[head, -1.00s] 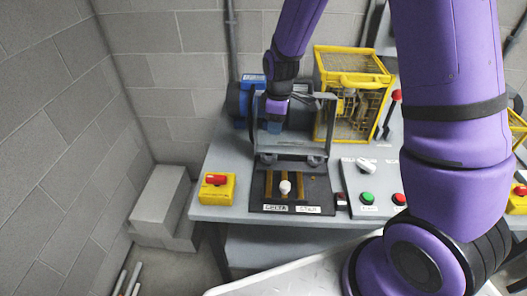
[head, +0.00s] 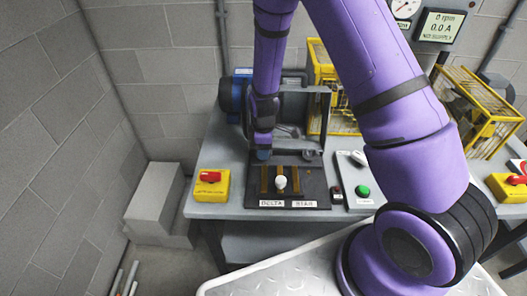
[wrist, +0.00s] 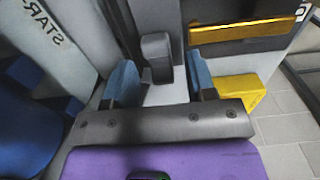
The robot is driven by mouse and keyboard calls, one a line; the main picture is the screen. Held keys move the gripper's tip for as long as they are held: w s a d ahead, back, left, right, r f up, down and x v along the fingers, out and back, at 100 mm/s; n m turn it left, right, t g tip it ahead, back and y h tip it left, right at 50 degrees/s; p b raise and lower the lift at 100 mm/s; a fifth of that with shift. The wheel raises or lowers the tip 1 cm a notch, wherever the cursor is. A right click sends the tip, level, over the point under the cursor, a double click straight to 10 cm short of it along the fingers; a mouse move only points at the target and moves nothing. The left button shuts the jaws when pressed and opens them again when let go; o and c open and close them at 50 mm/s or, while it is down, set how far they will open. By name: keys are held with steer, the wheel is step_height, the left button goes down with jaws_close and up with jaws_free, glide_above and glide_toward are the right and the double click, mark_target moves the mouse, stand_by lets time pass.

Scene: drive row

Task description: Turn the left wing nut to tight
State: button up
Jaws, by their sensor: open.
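In the wrist view, a grey wing nut (wrist: 157,52), its upright tab showing, stands just beyond and between the blue fingertips of my gripper (wrist: 161,84). The fingers are apart and do not touch it. In the head view my gripper (head: 263,154) points down at the left end of the dark panel (head: 318,190), where it hides the left wing nut. The right wing nut (head: 308,156) shows as a small dark grey shape at the panel's back edge. Whether the left nut is loose or tight cannot be told.
A grey frame (head: 327,110) stands behind the panel. A white knob (head: 281,183) sits on the panel above the DELTA and STAR labels. A yellow box with a red switch (head: 211,186) is at left, and a green button (head: 363,191) at right. A yellow cage (head: 317,62) stands behind.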

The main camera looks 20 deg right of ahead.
steer(key=shift+f, duration=0.9)
steer(key=c, duration=0.9)
